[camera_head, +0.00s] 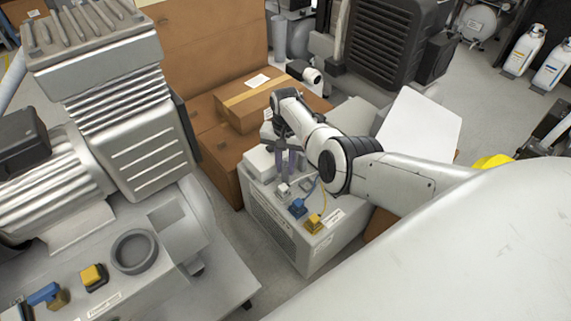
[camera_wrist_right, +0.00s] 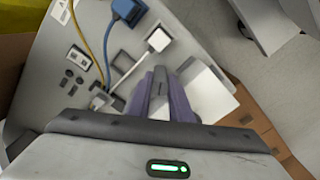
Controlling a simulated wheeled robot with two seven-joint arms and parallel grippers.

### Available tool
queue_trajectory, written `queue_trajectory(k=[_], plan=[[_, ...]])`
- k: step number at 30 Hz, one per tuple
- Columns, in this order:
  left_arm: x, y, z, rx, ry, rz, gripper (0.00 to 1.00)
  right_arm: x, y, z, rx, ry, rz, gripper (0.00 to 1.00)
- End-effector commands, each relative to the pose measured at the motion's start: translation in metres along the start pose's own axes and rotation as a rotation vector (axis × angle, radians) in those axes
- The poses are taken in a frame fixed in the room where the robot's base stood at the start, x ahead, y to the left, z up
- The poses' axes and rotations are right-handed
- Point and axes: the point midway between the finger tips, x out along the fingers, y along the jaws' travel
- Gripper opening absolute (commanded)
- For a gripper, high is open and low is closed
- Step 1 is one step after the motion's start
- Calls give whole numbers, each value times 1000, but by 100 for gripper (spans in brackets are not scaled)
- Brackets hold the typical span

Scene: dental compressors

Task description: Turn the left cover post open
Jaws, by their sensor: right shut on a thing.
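My right gripper (camera_head: 288,160) reaches down onto the top of a pale grey compressor unit (camera_head: 290,232), near its back edge. In the right wrist view, its two purple-grey fingers (camera_wrist_right: 163,92) are shut on a small grey piece, which I take to be the cover post (camera_wrist_right: 160,80). The fingers hide most of it, so its turn angle cannot be told. A white block (camera_head: 258,160) sits just left of the fingers; a pale block also shows in the wrist view (camera_wrist_right: 205,90). My left gripper is not in view.
On the unit's top, a white plug (camera_head: 283,190), a blue plug (camera_head: 298,208) and a yellow plug (camera_head: 314,224) stand close to the gripper, with cables. Cardboard boxes (camera_head: 245,105) lie behind. A large compressor (camera_head: 130,130) fills the left. Bare floor shows between.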

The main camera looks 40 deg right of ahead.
Motion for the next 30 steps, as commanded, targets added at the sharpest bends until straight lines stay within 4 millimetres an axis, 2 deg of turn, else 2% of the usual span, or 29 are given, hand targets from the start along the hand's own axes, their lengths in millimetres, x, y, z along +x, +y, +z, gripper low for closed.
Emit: queue_trajectory(k=[14, 15, 18, 26, 30], plan=[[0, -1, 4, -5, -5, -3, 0, 0, 0, -1, 17, 2, 0, 0], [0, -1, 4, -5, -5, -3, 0, 0, 0, -1, 17, 2, 0, 20], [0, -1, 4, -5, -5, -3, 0, 0, 0, -1, 17, 2, 0, 37], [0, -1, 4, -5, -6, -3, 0, -1, 0, -1, 16, 1, 0, 37], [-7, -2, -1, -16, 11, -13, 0, -12, 0, -1, 16, 2, -1, 37]])
